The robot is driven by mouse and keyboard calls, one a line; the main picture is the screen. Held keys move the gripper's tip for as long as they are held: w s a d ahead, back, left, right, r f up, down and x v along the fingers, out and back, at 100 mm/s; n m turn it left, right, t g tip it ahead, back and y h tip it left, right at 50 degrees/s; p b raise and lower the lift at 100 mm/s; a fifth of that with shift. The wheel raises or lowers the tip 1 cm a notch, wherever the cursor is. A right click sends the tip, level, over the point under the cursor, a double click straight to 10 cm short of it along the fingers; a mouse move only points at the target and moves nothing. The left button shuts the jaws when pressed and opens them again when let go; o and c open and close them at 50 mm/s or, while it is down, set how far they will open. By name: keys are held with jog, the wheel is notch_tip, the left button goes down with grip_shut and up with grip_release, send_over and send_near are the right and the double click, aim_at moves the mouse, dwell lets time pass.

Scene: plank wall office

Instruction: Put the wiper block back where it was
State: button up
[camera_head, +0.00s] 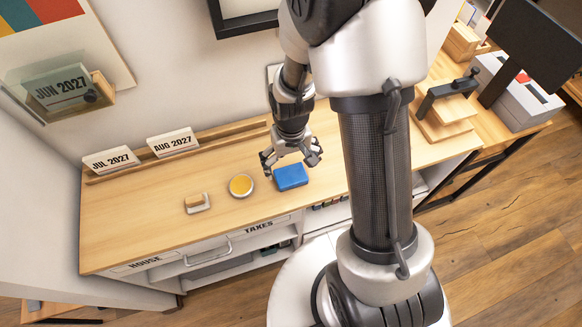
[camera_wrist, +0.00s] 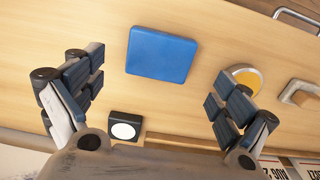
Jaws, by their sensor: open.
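A small block with a tan top and a pale base (camera_head: 197,202), which looks like the wiper block, sits on the wooden desk top (camera_head: 130,222) toward the front left. It also shows at the right edge of the wrist view (camera_wrist: 300,95). A flat blue block (camera_head: 291,177) lies on the desk to its right, and its top shows in the wrist view (camera_wrist: 161,54). My gripper (camera_head: 291,163) is open and empty, pointing down above the blue block. In the wrist view its spread fingers (camera_wrist: 158,86) stand either side, with the blue block apart from them.
A round dish with a yellow-orange top (camera_head: 241,185) stands between the two blocks. A black square piece with a white disc (camera_wrist: 124,126) is near the desk's back. Calendar cards (camera_head: 110,160) stand along the back ledge. The left desk top is mostly clear.

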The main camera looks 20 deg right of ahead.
notch_tip(320, 180, up, 7)
jog(key=p, duration=0.2)
notch_tip(320, 180, up, 14)
jog(key=t, duration=0.2)
send_over(291, 175)
jog(key=s, duration=0.4)
jog(key=s+r+t, duration=0.2)
jog(key=s+r, duration=0.6)
jog(key=s, duration=0.3)
jog(key=shift+r+t, duration=0.15)
jog(key=shift+t, duration=0.15)
jog(key=shift+f+b, duration=0.3)
jog(key=shift+b, duration=0.2)
